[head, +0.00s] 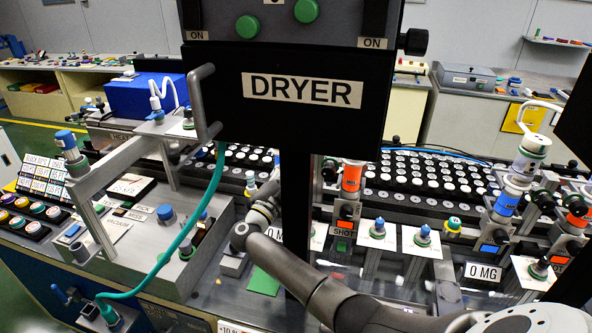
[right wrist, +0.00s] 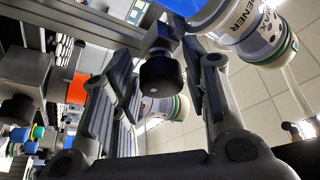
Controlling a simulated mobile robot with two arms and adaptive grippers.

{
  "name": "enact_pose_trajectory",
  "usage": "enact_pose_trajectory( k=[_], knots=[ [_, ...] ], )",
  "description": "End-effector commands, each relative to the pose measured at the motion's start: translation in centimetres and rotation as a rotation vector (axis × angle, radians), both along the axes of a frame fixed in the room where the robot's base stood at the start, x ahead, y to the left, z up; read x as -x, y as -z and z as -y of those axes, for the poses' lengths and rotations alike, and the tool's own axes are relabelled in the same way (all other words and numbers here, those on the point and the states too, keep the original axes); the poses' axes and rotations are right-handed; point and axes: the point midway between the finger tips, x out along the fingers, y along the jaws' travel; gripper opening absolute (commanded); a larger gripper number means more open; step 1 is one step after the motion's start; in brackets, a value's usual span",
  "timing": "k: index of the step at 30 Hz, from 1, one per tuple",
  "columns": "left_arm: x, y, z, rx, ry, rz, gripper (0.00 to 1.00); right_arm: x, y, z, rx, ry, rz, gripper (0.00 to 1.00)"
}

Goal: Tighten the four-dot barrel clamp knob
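In the right wrist view a black knob (right wrist: 161,76) on a grey-blue stem stands between the fingers of my right gripper (right wrist: 160,62). The fingers are apart on either side of it, and I cannot tell whether they touch. A white and blue barrel (right wrist: 262,35) lettered "HARDENER MAX" lies above right. No four-dot mark is readable. In the head view my right arm reaches left, then up behind the dryer's post, which hides the fingertips. Barrels show with an orange clamp band (head: 352,178) and a blue band (head: 507,203). My left gripper is not in view.
The black DRYER box (head: 305,108) and its post block the middle of the head view. A teal hose (head: 190,228) hangs at left. Racks of white-capped jars (head: 430,172) stand behind. An orange block (right wrist: 78,88) with another black knob (right wrist: 18,110) is at left in the wrist view.

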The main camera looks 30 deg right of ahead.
Motion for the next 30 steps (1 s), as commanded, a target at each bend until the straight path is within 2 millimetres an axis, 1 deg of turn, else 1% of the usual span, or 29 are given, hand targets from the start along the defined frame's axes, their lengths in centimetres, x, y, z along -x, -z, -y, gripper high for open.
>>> enact_pose_trajectory(
  k=[1,7,13,17,30],
  knots=[
    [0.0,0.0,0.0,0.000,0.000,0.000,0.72,0.0,0.0,0.0,0.000,0.000,0.000,0.34],
    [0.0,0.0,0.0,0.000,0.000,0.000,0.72,0.0,0.0,0.0,0.000,0.000,0.000,0.09],
    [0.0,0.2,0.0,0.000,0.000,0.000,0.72,0.0,0.1,0.0,-0.012,0.001,0.011,0.08],
    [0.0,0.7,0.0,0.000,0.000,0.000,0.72,0.0,0.2,-0.1,-0.040,0.002,0.043,0.08],
    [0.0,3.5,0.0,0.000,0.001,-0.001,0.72,0.0,0.2,-0.2,-0.240,0.003,0.274,0.08]
  ],
)
